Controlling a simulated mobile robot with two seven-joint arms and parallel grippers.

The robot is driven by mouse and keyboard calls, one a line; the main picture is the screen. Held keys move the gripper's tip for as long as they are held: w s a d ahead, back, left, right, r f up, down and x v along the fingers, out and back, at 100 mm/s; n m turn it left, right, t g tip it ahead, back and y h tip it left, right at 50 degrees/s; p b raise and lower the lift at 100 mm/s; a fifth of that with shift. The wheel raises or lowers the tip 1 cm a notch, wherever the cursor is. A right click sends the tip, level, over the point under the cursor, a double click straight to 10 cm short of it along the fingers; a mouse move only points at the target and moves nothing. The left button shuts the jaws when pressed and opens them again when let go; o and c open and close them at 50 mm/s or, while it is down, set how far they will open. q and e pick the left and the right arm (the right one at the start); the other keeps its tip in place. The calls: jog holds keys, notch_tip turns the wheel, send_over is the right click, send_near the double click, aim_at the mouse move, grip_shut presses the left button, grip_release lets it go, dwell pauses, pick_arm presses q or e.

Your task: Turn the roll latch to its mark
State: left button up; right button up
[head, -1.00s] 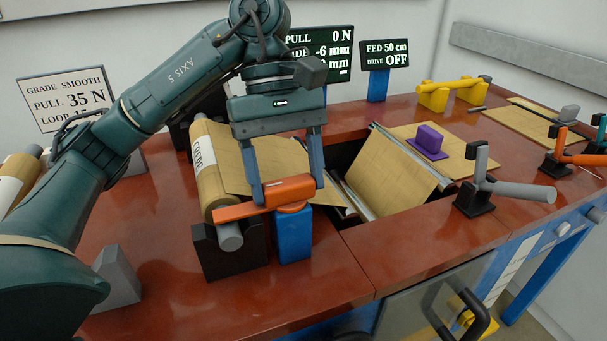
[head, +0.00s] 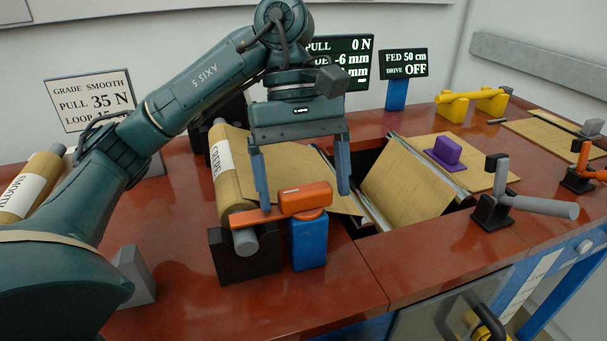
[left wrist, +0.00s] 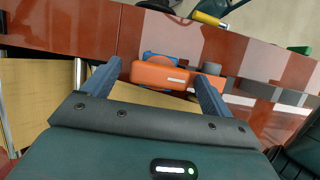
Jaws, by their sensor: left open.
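The orange roll latch (head: 290,202) sits on top of a blue post (head: 309,243). Its arm reaches left over the grey spindle end of the crepe roll (head: 227,184). My left gripper (head: 303,199) points down at the latch, open, with one finger on either side of its thick part. In the left wrist view the latch (left wrist: 165,76) lies between the spread fingertips (left wrist: 160,74). I cannot tell whether a finger touches it. I cannot make out the latch's mark. My right gripper is not in view.
A black cradle (head: 246,262) supports the roll's near end. A purple block (head: 443,153) lies on the brown sheet, right of the opening. A grey-handled lever (head: 540,207) stands further right. A smooth roll (head: 27,188) lies at left. The red bench front (head: 330,293) is clear.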

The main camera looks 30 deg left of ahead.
pick_arm(q)
jog(key=p+v, duration=0.6)
jog(key=v, duration=0.7)
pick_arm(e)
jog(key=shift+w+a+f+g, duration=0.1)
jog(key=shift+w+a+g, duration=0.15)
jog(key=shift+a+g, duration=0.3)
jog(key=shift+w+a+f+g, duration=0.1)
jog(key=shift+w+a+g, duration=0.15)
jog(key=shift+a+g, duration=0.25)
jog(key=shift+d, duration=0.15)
